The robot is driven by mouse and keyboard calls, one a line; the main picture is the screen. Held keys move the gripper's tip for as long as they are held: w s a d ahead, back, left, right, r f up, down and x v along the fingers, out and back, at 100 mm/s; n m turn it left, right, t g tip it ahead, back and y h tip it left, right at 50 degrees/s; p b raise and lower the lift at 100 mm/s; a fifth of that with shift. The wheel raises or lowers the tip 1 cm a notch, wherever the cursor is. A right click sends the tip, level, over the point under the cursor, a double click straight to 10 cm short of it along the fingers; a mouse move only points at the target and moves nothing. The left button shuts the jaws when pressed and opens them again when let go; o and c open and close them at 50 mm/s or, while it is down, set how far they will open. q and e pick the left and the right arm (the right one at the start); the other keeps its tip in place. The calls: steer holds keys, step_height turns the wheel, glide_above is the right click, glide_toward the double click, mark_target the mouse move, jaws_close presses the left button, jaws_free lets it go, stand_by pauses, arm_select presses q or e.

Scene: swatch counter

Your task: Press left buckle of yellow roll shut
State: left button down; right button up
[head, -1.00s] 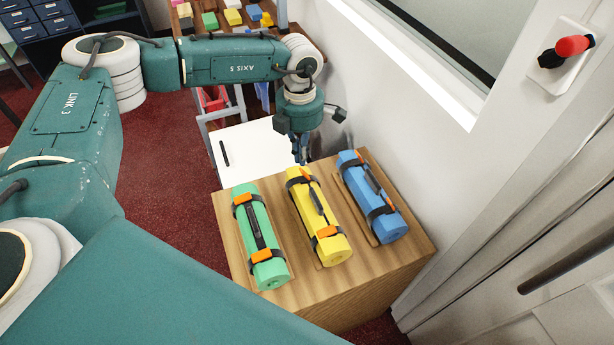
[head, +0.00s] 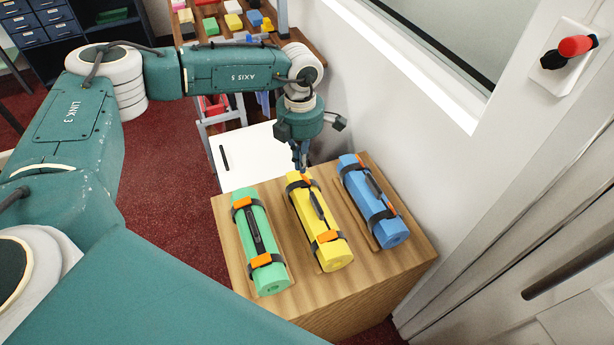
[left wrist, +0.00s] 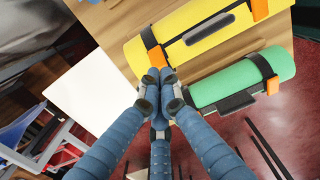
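The yellow roll (head: 318,218) lies in the middle of the wooden box top, with a dark strap and orange buckle near each end. Its near buckle (head: 327,237) shows clearly; the far one is partly hidden by my left gripper (head: 302,168). In the left wrist view the yellow roll (left wrist: 205,45) has one orange buckle (left wrist: 261,9) at its right end. The other buckle (left wrist: 153,73) is right by my left fingertips (left wrist: 161,82), which are together and hold nothing visible. I cannot tell whether they touch it. My right gripper is out of view.
A green roll (head: 254,225) lies left of the yellow one and a blue roll (head: 378,212) right of it, both strapped. A white surface (head: 240,170) stands behind the box top (head: 300,292). The wall closes off the right side.

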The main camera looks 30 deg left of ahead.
mark_target(300, 185)
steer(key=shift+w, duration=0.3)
arm_select(q)
steer(key=shift+f+b, duration=0.85)
steer(key=shift+f, duration=0.2)
steer(key=shift+r, duration=0.1)
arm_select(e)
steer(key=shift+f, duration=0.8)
arm_select(q)
steer(key=shift+s+a+f+b, duration=0.15)
steer(key=shift+f+b, duration=0.45)
steer(key=shift+f, duration=0.3)
steer(key=shift+s+a+f+b, duration=0.1)
steer(key=shift+f+b, duration=0.45)
steer(key=shift+f, duration=0.3)
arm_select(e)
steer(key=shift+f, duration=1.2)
arm_select(q)
steer(key=shift+r, duration=0.15)
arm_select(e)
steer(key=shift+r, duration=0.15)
arm_select(q)
step_height(300, 185, up, 8)
steer(key=p, duration=0.5)
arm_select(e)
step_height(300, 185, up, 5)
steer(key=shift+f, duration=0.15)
